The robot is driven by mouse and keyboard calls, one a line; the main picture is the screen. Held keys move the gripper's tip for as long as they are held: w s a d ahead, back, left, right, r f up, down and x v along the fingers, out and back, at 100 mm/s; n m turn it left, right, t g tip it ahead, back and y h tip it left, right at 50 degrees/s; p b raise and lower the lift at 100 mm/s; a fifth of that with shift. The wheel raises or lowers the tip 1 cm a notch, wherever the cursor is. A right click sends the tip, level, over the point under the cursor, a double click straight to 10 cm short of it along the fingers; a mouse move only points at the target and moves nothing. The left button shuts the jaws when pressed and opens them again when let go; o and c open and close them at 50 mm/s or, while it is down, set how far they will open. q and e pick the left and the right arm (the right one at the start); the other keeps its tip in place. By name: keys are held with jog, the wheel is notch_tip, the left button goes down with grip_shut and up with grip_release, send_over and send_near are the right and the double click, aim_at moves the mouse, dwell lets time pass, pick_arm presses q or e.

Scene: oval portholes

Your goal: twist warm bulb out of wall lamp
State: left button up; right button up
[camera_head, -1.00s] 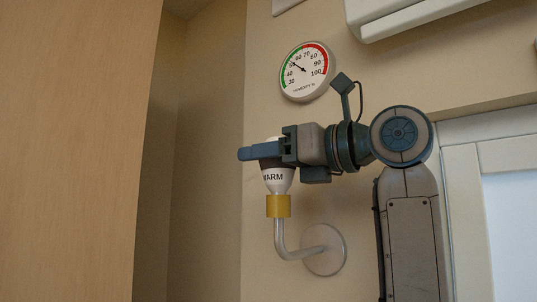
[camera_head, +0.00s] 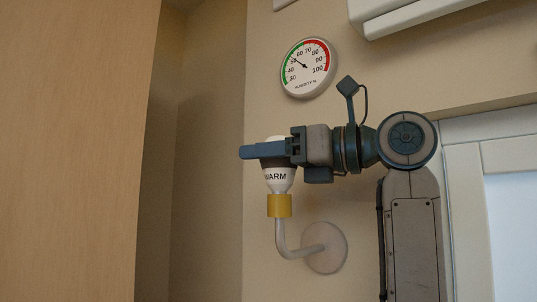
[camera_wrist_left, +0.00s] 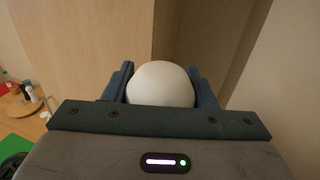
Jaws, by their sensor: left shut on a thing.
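The warm bulb (camera_head: 279,178) is white with a dark band and the label "WARM". It stands upright with its lower end in the yellow socket (camera_head: 279,205) of the wall lamp. The lamp's pale bent arm (camera_head: 283,241) runs to a round plate (camera_head: 326,249) on the wall. My left gripper (camera_head: 272,150) is shut around the upper part of the bulb, its fingers level and pointing left. In the left wrist view the bulb's rounded white top (camera_wrist_left: 160,84) sits between the two fingers (camera_wrist_left: 160,88). My right gripper is not in view.
A round humidity gauge (camera_head: 308,67) hangs on the wall above the gripper. A wooden panel (camera_head: 75,150) fills the left side. A white-framed door or window (camera_head: 465,215) is at the right. A white unit (camera_head: 410,15) is at the top.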

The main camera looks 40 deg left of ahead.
pick_arm(q)
jog(key=shift+r+n+g+p, duration=0.1)
jog(key=shift+n+g+p, duration=0.25)
jog(key=shift+g, duration=0.25)
jog(key=shift+n+g, duration=0.25)
jog(key=shift+g, duration=0.05)
jog(key=shift+s+n+g+h+p, duration=0.15)
jog(key=shift+n+g+h+p, duration=0.6)
jog(key=shift+g, duration=0.35)
jog(key=shift+r+p, duration=0.6)
jog(key=shift+r, duration=0.05)
jog(key=shift+r+p, duration=1.3)
jog(key=shift+r, duration=0.1)
jog(key=shift+s, duration=0.15)
